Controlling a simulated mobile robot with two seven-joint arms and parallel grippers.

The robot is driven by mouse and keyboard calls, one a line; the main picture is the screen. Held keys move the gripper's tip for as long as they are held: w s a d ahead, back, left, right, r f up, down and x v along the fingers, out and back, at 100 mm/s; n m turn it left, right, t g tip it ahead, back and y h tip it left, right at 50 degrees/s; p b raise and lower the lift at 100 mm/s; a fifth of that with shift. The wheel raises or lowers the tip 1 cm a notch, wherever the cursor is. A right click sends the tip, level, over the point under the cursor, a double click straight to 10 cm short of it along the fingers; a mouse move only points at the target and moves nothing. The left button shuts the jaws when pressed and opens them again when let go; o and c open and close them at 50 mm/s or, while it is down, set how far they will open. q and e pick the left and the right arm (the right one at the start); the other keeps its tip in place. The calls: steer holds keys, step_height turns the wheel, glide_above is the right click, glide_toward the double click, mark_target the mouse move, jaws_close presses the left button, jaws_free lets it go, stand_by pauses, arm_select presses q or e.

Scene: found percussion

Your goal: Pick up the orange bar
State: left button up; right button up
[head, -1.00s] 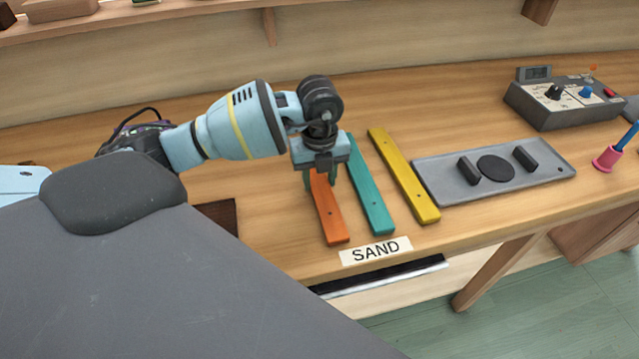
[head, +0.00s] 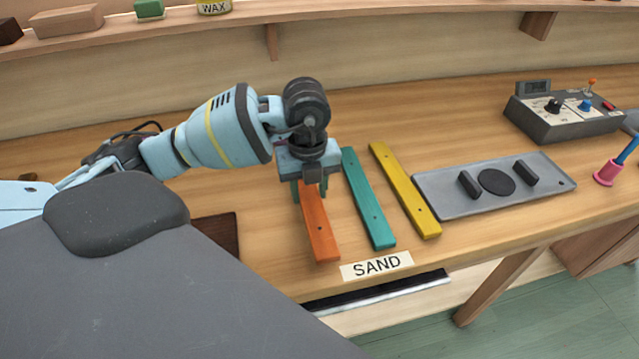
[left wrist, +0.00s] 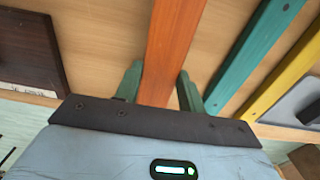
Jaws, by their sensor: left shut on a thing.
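The orange bar (head: 321,238) lies lengthwise at the left of a row of bars, its near end left of the SAND label (head: 377,265). My left gripper (head: 310,192) is above its far part, fingers pointing down, shut on it and hiding its far end. In the left wrist view the orange bar (left wrist: 172,45) runs between the two green fingers (left wrist: 160,78). I cannot tell clearly whether the bar is off the bench. My right gripper is not in view.
A teal bar (head: 369,200) and a yellow bar (head: 404,190) lie just right. A grey tray (head: 447,203) and a control box (head: 565,118) are farther right. A dark brown board (head: 217,231) is at left. The bench's front edge is near.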

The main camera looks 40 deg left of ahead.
arm_select(q)
steer(key=s, duration=0.8)
steer(key=s+r, duration=0.1)
steer(key=s, duration=0.3)
steer(key=shift+s+a, duration=0.15)
steer(key=shift+a, duration=0.1)
